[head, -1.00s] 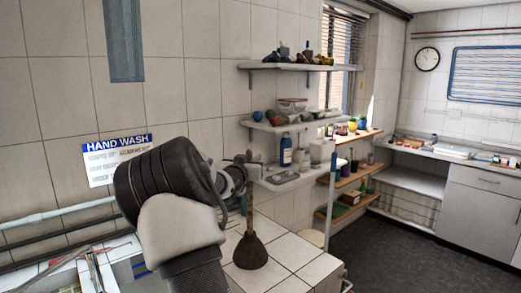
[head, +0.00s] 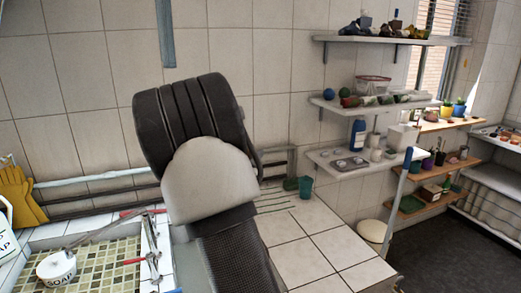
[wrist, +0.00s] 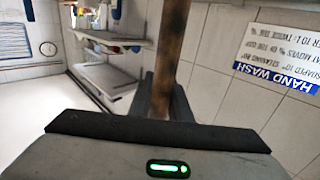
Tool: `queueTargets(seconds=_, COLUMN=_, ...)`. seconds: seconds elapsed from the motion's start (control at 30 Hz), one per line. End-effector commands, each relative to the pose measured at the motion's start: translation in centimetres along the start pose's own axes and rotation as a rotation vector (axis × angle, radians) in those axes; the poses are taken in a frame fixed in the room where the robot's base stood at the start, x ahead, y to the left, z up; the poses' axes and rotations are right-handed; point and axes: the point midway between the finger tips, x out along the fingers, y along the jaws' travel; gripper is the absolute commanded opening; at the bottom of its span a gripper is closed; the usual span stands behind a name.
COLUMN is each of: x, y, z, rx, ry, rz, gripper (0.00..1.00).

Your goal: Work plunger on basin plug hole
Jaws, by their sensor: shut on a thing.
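My gripper (wrist: 164,98) shows at the middle of the wrist view, its two dark fingers shut on the wooden plunger handle (wrist: 178,38). The rubber cup is out of sight in that view. In the head view my arm's thick black and white links hide the gripper and plunger. The basin (head: 110,262), lined with small green and cream tiles, is at the lower left of the head view, left of my arm. I cannot make out its plug hole.
Red-handled taps (head: 150,255) stand at the basin's right edge. A white soap pot (head: 57,268) and yellow gloves (head: 20,195) are at the left. Loaded shelves (head: 375,105) hang beyond.

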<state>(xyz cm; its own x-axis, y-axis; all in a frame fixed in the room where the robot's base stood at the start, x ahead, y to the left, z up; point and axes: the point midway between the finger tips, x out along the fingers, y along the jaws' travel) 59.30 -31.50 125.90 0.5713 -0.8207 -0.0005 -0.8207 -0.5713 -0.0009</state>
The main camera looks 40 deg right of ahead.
Motion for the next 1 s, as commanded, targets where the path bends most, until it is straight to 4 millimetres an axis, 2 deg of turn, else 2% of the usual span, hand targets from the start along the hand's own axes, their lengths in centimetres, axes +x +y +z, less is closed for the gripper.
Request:
queueTargets(seconds=0.17, x=-0.7, y=-0.2, z=-0.1, rx=0.001, ry=0.002, rz=-0.003, gripper=0.0)
queueTargets(seconds=0.37, x=-0.8, y=-0.2, z=1.1, rx=0.0, ry=0.002, rz=-0.004, gripper=0.0)
queueTargets(seconds=1.0, x=-0.8, y=-0.2, z=8.8, rx=0.0, ry=0.002, rz=-0.003, gripper=0.0)
